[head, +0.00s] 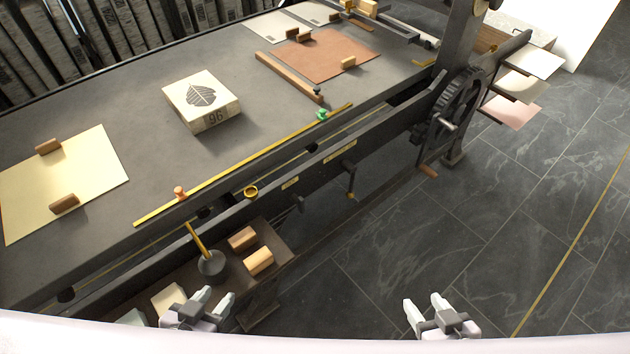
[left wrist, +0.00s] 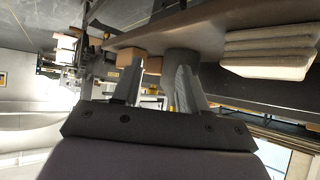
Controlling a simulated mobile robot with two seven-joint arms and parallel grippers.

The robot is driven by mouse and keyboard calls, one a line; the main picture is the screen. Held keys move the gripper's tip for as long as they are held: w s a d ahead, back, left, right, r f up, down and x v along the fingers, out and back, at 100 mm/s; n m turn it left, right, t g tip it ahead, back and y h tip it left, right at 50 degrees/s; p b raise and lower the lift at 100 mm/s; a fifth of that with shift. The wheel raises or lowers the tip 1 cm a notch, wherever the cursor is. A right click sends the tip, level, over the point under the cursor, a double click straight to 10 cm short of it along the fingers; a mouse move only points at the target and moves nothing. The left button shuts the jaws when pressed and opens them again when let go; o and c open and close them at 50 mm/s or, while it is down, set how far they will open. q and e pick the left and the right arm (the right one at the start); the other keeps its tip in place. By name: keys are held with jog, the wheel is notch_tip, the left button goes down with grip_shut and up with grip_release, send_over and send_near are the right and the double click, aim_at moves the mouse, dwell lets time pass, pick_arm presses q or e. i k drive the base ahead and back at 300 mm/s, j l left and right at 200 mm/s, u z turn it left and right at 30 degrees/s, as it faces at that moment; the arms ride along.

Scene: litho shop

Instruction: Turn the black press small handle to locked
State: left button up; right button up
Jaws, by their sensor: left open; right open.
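The black press (head: 300,178) runs diagonally across the head view. A small black handle (head: 351,180) with a brass-coloured tip hangs down from its front rail, right of centre. My left gripper (head: 204,304) is open and empty at the bottom, by the low shelf and well apart from the handle. It also shows in the left wrist view (left wrist: 160,88), fingers spread. My right gripper (head: 432,308) is open and empty over the floor, below and right of the handle.
A low shelf (head: 275,270) with wooden blocks and a dark pot (head: 211,266) sits near my left gripper. A spoked wheel (head: 460,105) with a crank stands at the press's right end. Tiled floor (head: 370,260) before the handle is clear.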

aim_at(298, 202)
jog(key=k+l, duration=0.15)
jog(key=k, duration=0.25)
jog(key=i+l+u, duration=0.2)
jog(key=l, duration=0.3)
jog(key=i+l+u, duration=0.15)
jog(key=l, duration=0.4)
jog(key=i+l+u, duration=0.2)
jog(key=l, duration=0.35)
jog(key=i+l+u, duration=0.2)
jog(key=l, duration=0.4)
jog(key=l+u, duration=0.2)
jog(key=l, duration=0.35)
jog(key=k, duration=0.05)
